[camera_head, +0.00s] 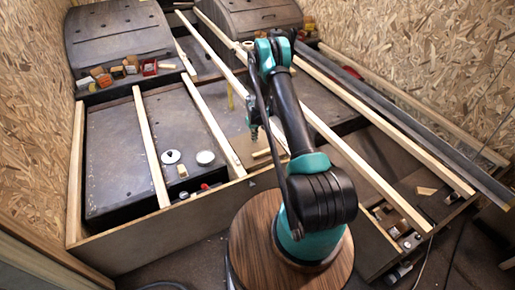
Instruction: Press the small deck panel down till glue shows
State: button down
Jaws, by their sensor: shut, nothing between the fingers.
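My gripper (254,133) points down near the middle of the view and is shut with nothing in it. It is over or beside a small brownish deck panel (238,132) between two pale battens. I cannot tell from this angle whether the fingertips touch the panel. A thin yellow mark (229,97) shows at the panel's upper left; I cannot tell whether it is glue. My arm hides the panel's right side.
Long pale battens (150,145) cross the frame. Two dark wheel arches (118,36) stand at the back, with small colored boxes (149,67) by the left one. Two round white lids (205,157) and a small block (182,171) lie on the dark left panel.

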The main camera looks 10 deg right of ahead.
jog(key=shift+f, duration=1.05)
dwell(2.3)
notch_tip(320, 180, up, 8)
dwell(0.9)
jog(key=shift+r, duration=0.1)
